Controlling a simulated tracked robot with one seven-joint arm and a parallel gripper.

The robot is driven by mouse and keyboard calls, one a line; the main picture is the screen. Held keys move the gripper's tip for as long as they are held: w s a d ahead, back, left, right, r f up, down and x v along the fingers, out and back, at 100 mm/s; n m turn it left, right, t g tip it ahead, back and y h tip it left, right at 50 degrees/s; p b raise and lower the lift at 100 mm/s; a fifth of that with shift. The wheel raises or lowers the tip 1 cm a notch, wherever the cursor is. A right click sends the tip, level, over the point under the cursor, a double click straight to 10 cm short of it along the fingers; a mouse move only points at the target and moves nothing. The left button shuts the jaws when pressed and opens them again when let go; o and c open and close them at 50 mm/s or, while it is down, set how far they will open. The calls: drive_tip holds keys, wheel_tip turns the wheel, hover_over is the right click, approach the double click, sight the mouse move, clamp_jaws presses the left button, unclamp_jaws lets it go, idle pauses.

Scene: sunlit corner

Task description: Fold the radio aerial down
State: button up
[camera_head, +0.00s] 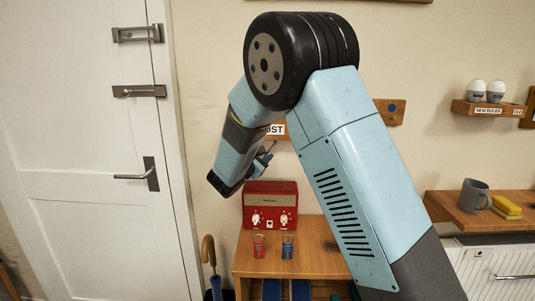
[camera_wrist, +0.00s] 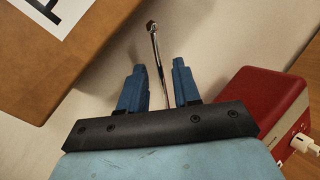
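The red radio (camera_head: 270,189) stands on a wooden cabinet in the head view, with two pale knobs on its front. It also shows at the right of the wrist view (camera_wrist: 262,103). Its aerial (camera_wrist: 155,45) is a thin metal rod with a small knob at the tip, standing up off the radio. In the wrist view my gripper (camera_wrist: 157,66) is open, with the aerial between its two blue fingers and gaps on both sides. The aerial's foot is hidden behind the gripper body. In the head view my gripper (camera_head: 262,161) is small and partly covered by my arm.
A wooden wall shelf (camera_wrist: 55,95) with a lettered label is close at the upper left of the wrist view. A red glass (camera_head: 259,246) and a blue glass (camera_head: 288,247) stand before the radio.

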sight(268, 152)
drive_tip(key=shift+x, duration=1.75)
clamp_jaws()
drive_tip(key=shift+a, duration=0.1)
